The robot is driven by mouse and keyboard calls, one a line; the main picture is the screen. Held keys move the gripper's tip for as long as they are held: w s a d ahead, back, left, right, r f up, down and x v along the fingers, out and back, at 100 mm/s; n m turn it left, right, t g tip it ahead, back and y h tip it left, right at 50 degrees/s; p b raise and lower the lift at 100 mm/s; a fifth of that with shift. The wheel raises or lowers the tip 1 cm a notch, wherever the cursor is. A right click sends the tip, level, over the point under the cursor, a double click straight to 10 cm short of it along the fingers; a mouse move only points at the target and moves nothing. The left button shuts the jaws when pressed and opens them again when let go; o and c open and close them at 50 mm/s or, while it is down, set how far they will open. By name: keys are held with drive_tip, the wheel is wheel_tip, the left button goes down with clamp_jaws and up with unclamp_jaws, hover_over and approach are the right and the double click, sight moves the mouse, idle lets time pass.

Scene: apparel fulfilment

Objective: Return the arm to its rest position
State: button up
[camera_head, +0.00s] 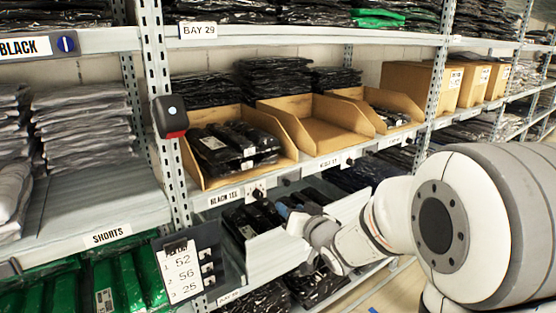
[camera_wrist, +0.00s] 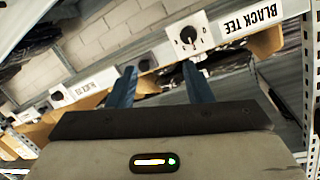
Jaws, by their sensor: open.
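My arm reaches in from the right in the head view, in front of the lower part of the BAY 29 shelving. My gripper (camera_head: 287,208) is close to the shelf edge below the cardboard bins, partly hidden by my wrist. In the wrist view my gripper (camera_wrist: 160,82) shows two blue fingers standing apart, with nothing held between them. A "BLACK TEE" label (camera_wrist: 252,32) and a white dial plate (camera_wrist: 187,37) on the shelf edge lie beyond the fingertips.
A bin of black bagged garments (camera_head: 190,172), an emptier middle bin (camera_head: 312,125) and a right bin (camera_head: 408,103) stand above. A metal upright (camera_head: 160,110) with a red-and-black device (camera_head: 171,116) is at left. A number sign (camera_head: 186,268) hangs lower left. Aisle floor (camera_head: 372,292) shows lower right.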

drive_tip(key=s+d+r+m+g+h+p, duration=0.1)
drive_tip(key=s+d+r+g+h+p, duration=0.3)
drive_tip(key=d, duration=0.3)
drive_tip(key=s+d+r+g+h+p, duration=0.1)
drive_tip(key=s+d+g+p, duration=0.1)
drive_tip(key=s, duration=1)
drive_tip(key=s+d+r+g+h+p, duration=0.1)
drive_tip(key=s+g+p, duration=0.3)
drive_tip(key=s, duration=0.8)
drive_tip(key=shift+s+d+r+g+h+p, duration=0.2)
drive_tip(key=shift+d+r+g+h+p, duration=0.2)
drive_tip(key=shift+d+r+g, duration=0.45)
drive_tip(key=shift+a+f, duration=0.15)
drive_tip(key=shift+a, duration=0.15)
